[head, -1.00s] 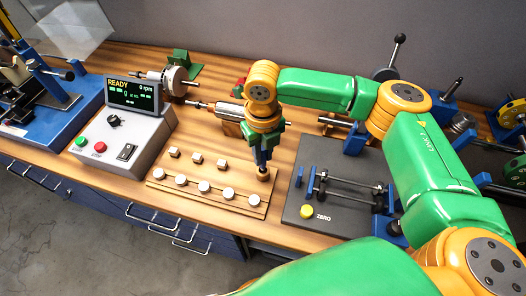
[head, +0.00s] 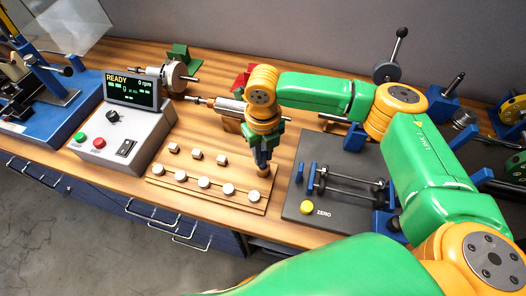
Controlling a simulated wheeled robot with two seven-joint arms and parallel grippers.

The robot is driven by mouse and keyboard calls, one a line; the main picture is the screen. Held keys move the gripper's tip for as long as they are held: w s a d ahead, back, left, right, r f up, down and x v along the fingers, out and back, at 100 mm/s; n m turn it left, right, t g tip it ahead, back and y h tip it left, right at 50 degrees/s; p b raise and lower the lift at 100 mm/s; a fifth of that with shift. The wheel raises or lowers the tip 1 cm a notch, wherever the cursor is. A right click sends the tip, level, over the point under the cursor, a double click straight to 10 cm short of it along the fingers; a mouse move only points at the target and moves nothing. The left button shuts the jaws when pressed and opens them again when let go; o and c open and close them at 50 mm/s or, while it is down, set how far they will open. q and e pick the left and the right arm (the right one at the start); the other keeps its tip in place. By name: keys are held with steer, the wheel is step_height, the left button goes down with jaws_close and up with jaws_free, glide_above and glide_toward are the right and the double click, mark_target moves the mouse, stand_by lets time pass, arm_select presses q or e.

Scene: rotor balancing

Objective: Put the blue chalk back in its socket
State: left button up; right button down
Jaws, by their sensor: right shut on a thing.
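My right gripper (head: 262,160) points down at the back right corner of the wooden rack (head: 212,196). It is shut on the blue chalk, which is mostly hidden between the dark blue fingers and hard to tell from them. A round wooden socket (head: 263,170) stands directly under the fingertips. The fingertips cover its top, so I cannot tell how deep the chalk sits in it. My left gripper is not in view.
The rack carries several white round pieces (head: 203,182) in front and small pale blocks (head: 196,154) behind. A control box (head: 130,135) with a READY display stands left. A dark grey plate (head: 335,215) with a yellow ZERO button (head: 306,207) lies close on the right.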

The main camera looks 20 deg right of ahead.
steer(key=shift+f, duration=0.7)
steer(key=c, duration=0.7)
jaws_free()
